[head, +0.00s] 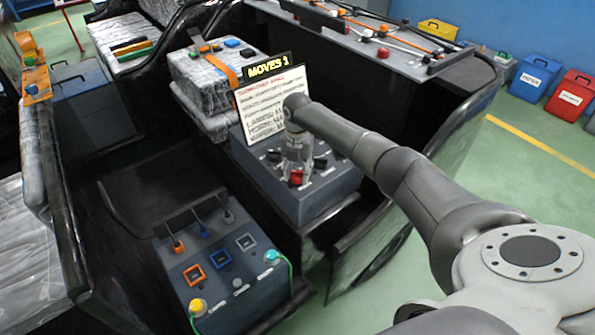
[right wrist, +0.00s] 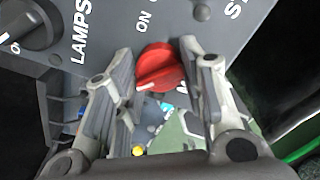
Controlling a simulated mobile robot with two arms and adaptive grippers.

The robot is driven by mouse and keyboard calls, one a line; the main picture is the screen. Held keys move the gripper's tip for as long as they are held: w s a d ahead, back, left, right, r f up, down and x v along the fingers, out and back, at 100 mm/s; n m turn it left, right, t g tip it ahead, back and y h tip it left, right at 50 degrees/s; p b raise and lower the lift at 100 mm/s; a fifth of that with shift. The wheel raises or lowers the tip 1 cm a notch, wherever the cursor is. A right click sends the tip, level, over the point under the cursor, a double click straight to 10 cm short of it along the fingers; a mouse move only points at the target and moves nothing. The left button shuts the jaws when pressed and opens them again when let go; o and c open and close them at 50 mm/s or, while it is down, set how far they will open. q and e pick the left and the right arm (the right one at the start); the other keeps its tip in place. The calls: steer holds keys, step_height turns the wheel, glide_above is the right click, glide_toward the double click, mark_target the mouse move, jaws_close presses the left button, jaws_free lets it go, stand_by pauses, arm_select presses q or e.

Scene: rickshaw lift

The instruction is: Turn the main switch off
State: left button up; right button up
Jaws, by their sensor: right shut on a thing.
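The red rotary switch (head: 297,177) sits on the front of the dark grey switch box (head: 322,185), among black knobs. In the right wrist view the red switch (right wrist: 158,70) has a pale mark on its lower left side, and "ON" is printed above it. My right gripper (head: 296,163) reaches down onto the box from the right. In the right wrist view its two fingers (right wrist: 159,62) stand on either side of the red switch and are shut on it. The fingers hide part of the panel lettering. My left gripper is not in view.
A card headed "MOVES 1" (head: 270,100) stands behind the switch box. A lower control box (head: 222,265) with levers and coloured plugs is at the front. A black knob (right wrist: 38,25) is beside the red switch. Blue and red bins stand at the far right.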

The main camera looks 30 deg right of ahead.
mark_target(297, 171)
steer(key=o, duration=1)
steer(key=shift+a+r, duration=0.1)
step_height(297, 171, up, 12)
stand_by(0.4)
